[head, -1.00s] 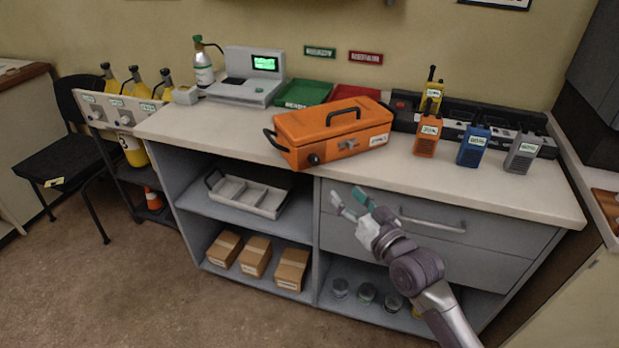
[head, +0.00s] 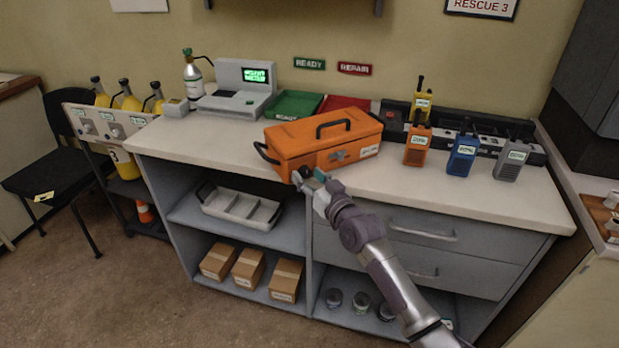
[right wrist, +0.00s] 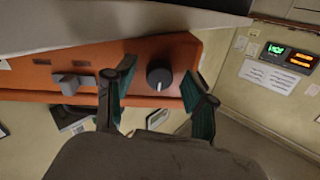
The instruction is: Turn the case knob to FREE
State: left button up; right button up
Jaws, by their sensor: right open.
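The orange case (head: 290,142) lies on the counter, with a dark handle on top and a grey latch (head: 338,155) on its front. My right gripper (head: 310,178) is at the lower left of the case's front and partly hides the knob there. In the right wrist view the round black knob (right wrist: 159,78) shows on the orange front, with a pale pointer line on it. The open fingers of my right gripper (right wrist: 162,72) stand on either side of the knob, with gaps to it. No FREE marking can be read. My left gripper is not in view.
Green (head: 292,105) and red trays lie behind the case. An orange radio (head: 417,143), a blue radio (head: 463,154) and a grey radio (head: 511,160) stand to the right. Drawers with bar handles (head: 423,234) are below the counter. The counter's front right is clear.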

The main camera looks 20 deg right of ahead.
grip_shut()
jog(key=shift+m, duration=0.3)
jog(key=m+p, duration=0.1)
jog(key=m, duration=0.2)
jog(key=shift+m, duration=0.4)
jog(key=m, duration=0.4)
jog(key=shift+a+t+p, duration=0.1)
jog(key=shift+t+p, duration=0.2)
jog(key=shift+p, duration=0.05)
jog(key=m, duration=0.5)
jog(key=shift+s+h, duration=0.1)
jog(key=shift+h, duration=0.2)
jog(key=shift+m+p, duration=0.65)
jog(key=shift+m, duration=1.85)
jog(key=shift+h, duration=0.3)
